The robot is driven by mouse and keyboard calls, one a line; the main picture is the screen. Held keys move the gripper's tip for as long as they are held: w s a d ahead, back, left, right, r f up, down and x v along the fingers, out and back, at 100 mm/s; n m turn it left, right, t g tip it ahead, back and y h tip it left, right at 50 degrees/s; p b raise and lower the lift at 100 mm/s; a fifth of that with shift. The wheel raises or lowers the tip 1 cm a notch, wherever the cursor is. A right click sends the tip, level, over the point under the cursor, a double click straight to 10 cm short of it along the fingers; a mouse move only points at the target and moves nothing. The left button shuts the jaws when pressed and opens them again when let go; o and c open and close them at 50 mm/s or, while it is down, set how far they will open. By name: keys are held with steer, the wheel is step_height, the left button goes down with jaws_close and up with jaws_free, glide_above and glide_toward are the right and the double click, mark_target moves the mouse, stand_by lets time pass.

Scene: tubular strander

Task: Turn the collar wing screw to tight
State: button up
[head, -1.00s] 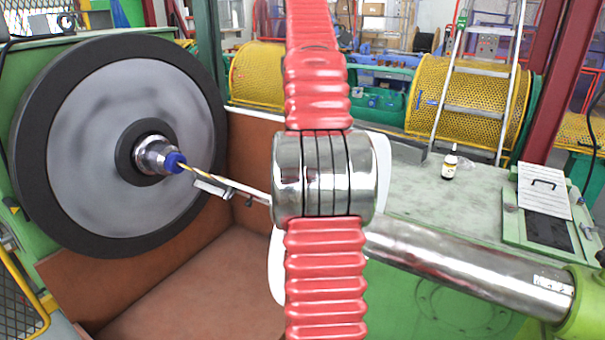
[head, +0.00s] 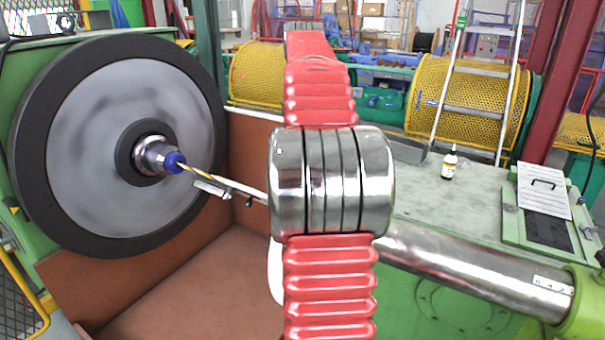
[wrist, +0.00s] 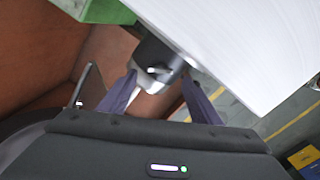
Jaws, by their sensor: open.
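In the wrist view my gripper (wrist: 160,75) is open, with its two purple-grey fingers apart. A small shiny metal piece on a dark round body (wrist: 158,52) shows between and just beyond the fingertips. It may be the collar wing screw, but blur and the small size keep me from telling its shape or turn. I cannot tell whether a finger touches it. In the head view my red and silver arm crosses the middle and hides my gripper and the wing screw.
A large grey disc with a black rim (head: 108,140) stands at left, with a blue-tipped hub (head: 174,162) and a yellow strand. A white panel (wrist: 240,45) lies close to my gripper. A small bottle (head: 449,163) stands on the green bench (head: 480,200).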

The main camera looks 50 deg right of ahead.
steer(key=shift+f, duration=2.35)
steer(key=c, duration=1)
